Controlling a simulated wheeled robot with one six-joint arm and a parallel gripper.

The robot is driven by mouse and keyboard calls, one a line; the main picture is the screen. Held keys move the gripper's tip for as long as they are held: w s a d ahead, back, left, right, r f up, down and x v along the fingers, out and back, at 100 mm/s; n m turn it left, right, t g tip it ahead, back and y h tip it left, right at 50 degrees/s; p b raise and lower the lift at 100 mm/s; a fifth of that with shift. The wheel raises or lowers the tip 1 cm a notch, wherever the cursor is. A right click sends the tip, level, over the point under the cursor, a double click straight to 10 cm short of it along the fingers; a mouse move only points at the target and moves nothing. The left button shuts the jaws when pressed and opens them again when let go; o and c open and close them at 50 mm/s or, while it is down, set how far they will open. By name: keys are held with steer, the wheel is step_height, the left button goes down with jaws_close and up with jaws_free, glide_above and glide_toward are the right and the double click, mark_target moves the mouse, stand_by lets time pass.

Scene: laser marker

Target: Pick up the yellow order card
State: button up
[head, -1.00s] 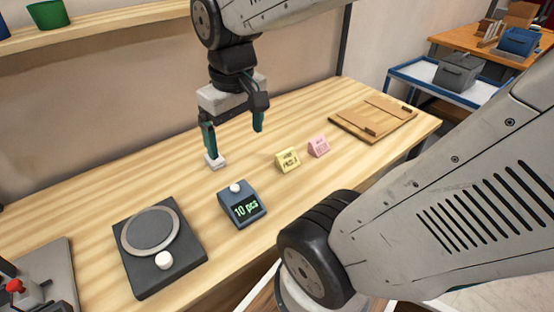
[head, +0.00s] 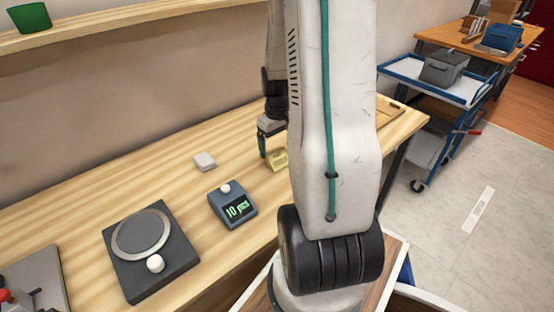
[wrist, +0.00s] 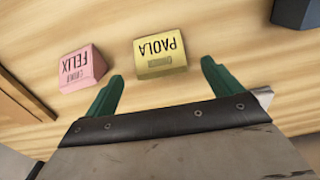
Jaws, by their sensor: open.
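In the head view the yellow card (head: 277,160) is partly hidden by my arm. My gripper (wrist: 160,85) is open, with its two green fingers apart. In the wrist view the card lies just beyond the fingertips, roughly between them, and nothing is held. In the head view one green finger (head: 262,146) shows just left of the card; the other is hidden behind my arm.
A pink card (wrist: 84,68) reading FELIX stands close to the left of the yellow card in the wrist view. A wooden board (head: 388,112) lies behind my arm.

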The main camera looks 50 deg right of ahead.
mark_target(277, 154)
step_height(277, 154, down, 5)
steer(key=shift+f, duration=0.1)
steer(key=c, duration=1.1)
steer(key=shift+o, duration=0.2)
